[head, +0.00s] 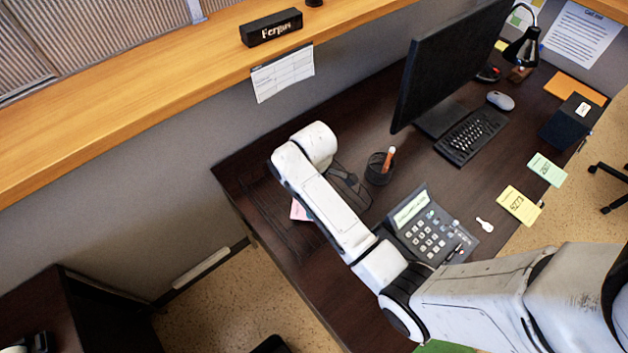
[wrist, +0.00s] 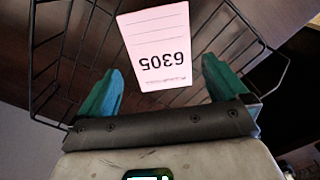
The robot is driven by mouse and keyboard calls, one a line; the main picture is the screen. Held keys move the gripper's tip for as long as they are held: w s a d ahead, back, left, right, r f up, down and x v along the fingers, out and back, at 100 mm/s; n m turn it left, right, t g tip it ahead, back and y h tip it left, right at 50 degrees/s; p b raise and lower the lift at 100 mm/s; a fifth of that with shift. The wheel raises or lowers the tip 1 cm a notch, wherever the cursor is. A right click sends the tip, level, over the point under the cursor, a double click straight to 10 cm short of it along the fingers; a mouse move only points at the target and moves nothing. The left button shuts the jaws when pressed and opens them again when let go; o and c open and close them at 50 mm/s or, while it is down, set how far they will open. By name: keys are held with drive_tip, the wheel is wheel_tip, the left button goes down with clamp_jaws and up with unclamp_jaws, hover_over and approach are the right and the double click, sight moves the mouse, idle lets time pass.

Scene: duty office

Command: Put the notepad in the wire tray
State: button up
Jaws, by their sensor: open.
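The pink notepad (wrist: 158,45), marked 6305, lies inside the outline of the black wire tray (wrist: 32,70) in the wrist view. It looks flat over the tray's bottom, though its exact height is hard to tell. My gripper (wrist: 160,90) is open, with its teal fingertips apart on either side of the notepad's near edge. Neither finger appears to touch it. In the head view a pink corner of the notepad (head: 298,210) shows left of my arm.
A desk phone (head: 425,225) and a pen cup (head: 380,168) stand right of my arm. A monitor (head: 450,65), keyboard (head: 471,135) and mouse (head: 500,101) are farther back. Yellow (head: 518,205) and green (head: 546,169) notes lie near the right edge. A partition ledge (head: 180,85) runs behind the desk.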

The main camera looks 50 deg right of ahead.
wheel_tip(320, 180, up, 8)
drive_tip(key=s+a+f+m, duration=0.1)
drive_tip(key=s+a+m, duration=0.2)
drive_tip(key=s, duration=0.6)
drive_tip(key=s+a+f+m+t, duration=0.1)
drive_tip(key=s+a+m, duration=0.2)
drive_tip(key=s, duration=0.7)
drive_tip(key=shift+a+m, duration=0.3)
drive_tip(key=shift+m, duration=0.5)
drive_tip(key=shift+f, duration=0.15)
drive_tip(key=shift+f+b, duration=0.95)
drive_tip(key=shift+b, duration=0.1)
